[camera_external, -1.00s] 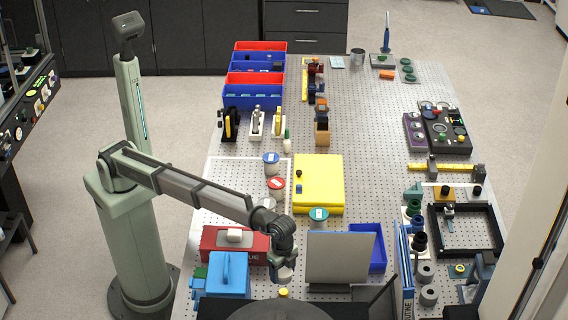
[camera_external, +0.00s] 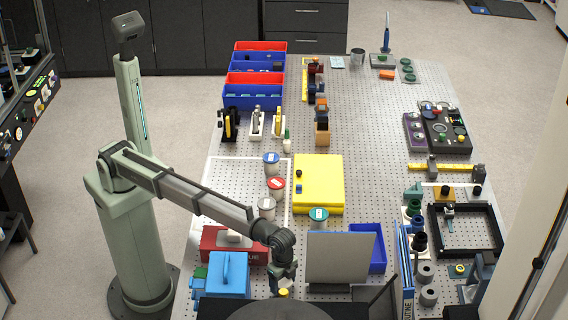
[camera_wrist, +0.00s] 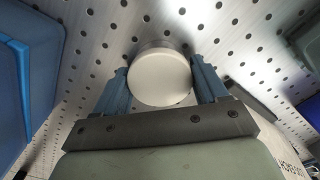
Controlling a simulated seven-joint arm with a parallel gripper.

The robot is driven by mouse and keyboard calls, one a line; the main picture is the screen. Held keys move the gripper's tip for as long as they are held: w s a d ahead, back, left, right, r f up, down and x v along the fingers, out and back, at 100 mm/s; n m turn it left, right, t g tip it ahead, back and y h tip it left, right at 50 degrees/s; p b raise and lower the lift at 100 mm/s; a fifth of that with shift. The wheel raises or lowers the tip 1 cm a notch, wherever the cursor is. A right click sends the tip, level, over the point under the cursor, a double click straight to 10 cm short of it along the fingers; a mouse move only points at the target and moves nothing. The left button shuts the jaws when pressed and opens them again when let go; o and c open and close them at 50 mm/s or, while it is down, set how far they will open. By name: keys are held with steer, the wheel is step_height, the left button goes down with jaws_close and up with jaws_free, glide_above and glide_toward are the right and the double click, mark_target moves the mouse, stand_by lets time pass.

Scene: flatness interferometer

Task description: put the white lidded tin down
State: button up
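The white lidded tin (camera_wrist: 160,80) is between the two fingers of my gripper (camera_wrist: 161,84) in the wrist view, its pale round lid facing the camera. The fingers flank it on both sides and appear shut on it. The perforated table (camera_wrist: 100,40) shows behind it; whether the tin's base touches the table is hidden. In the external view my gripper (camera_external: 284,284) is low at the table's near side, between the blue box and the grey panel, and the tin is hard to make out there.
A blue box (camera_external: 222,274) and red toolbox (camera_external: 212,242) stand left of my gripper. A grey panel (camera_external: 340,258) and blue bin (camera_external: 378,255) stand right. Tins with blue (camera_external: 271,158), red (camera_external: 276,184), pale (camera_external: 267,204) and green (camera_external: 318,215) lids stand beyond.

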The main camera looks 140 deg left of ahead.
mark_target(283, 281)
steer(key=o, duration=0.4)
steer(key=shift+c, duration=0.2)
steer(key=shift+r, duration=0.1)
step_height(283, 281, up, 12)
stand_by(0.4)
